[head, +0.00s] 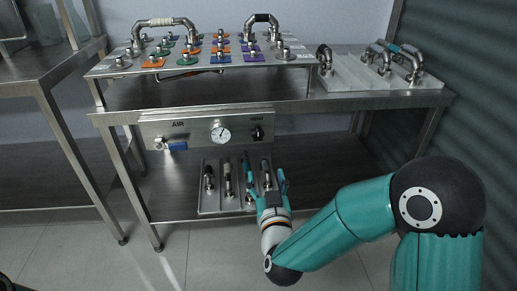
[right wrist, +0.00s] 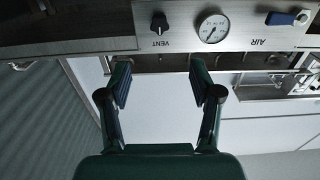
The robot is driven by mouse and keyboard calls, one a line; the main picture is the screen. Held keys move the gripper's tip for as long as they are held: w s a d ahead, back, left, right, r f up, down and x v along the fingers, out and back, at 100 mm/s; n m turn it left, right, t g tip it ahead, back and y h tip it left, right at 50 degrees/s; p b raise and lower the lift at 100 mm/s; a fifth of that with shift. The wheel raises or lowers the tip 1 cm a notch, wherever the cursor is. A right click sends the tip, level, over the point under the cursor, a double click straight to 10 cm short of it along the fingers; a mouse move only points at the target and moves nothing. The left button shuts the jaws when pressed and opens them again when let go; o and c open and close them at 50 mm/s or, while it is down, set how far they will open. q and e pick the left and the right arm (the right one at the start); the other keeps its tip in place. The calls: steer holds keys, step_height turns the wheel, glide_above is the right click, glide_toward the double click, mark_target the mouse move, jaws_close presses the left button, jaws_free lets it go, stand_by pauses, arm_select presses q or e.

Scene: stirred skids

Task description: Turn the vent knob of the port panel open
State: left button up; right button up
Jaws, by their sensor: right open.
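The port panel (head: 180,129) is a steel strip under the front of the table. Its vent knob (head: 258,134) is small and black, at the panel's right end. In the right wrist view the knob (right wrist: 159,22) stands upside down above the word VENT, left of the gauge. My right gripper (head: 266,178) is open and empty, below the panel and a little right of the knob. In the right wrist view its two fingers (right wrist: 157,72) point toward the panel, apart from the knob. My left gripper is not in view.
The round gauge (head: 220,131) and the blue-handled AIR valve (head: 173,146) sit left of the knob. A plate with metal fittings (head: 205,207) lies on the lower shelf, close to my gripper. The tabletop holds a plate of colored fittings (head: 105,70) and a grey plate with bent pipes (head: 345,80).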

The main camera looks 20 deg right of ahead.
mark_target(258, 138)
steer(key=w+d, duration=0.1)
steer(key=w, duration=0.4)
steer(key=w+d+b, duration=0.1)
steer(key=w, duration=0.4)
steer(key=w+d, duration=0.1)
steer(key=w, duration=0.5)
steer(key=shift+d+b, duration=0.15)
steer(key=shift+b, duration=0.25)
steer(key=c, duration=1.1)
steer(key=shift+c, duration=0.2)
